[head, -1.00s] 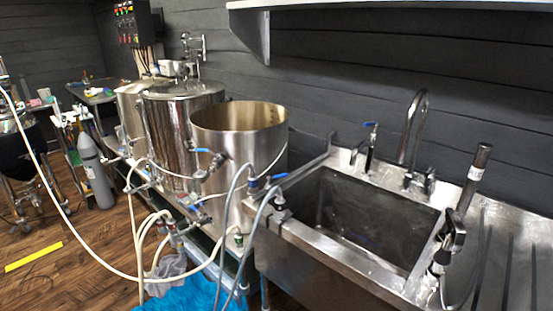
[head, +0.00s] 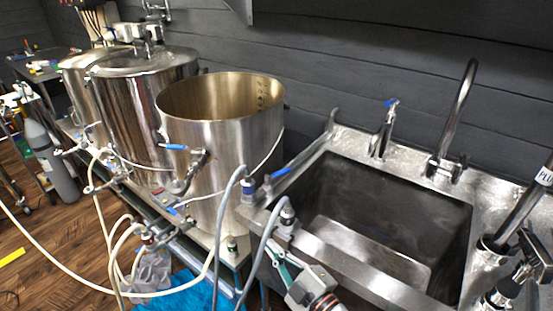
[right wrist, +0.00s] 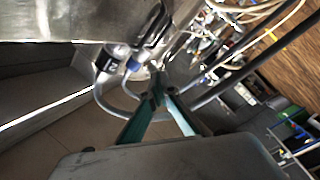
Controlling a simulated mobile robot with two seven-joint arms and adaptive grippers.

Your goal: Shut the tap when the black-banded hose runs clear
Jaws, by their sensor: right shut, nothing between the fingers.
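Two grey hoses hook over the sink's left rim. The black-banded hose (head: 287,214) is nearer me, and its dark-banded end also shows in the right wrist view (right wrist: 108,62). The blue-banded hose (head: 248,188) is beside it. I cannot see liquid leaving either hose. A small tap with a blue handle (head: 386,128) stands behind the sink (head: 345,283); other blue-levered valves (head: 173,147) sit on the open kettle. My right gripper (head: 277,258), with teal fingers, is shut and empty just below the black-banded hose end, outside the sink. My left gripper is out of view.
A curved faucet (head: 455,120) rises behind the sink. Steel kettles (head: 222,125) stand on a bench at the left. Cream hoses (head: 75,280) loop over the floor beside a blue cloth (head: 195,295). A black-handled fitting (head: 520,275) is at the right.

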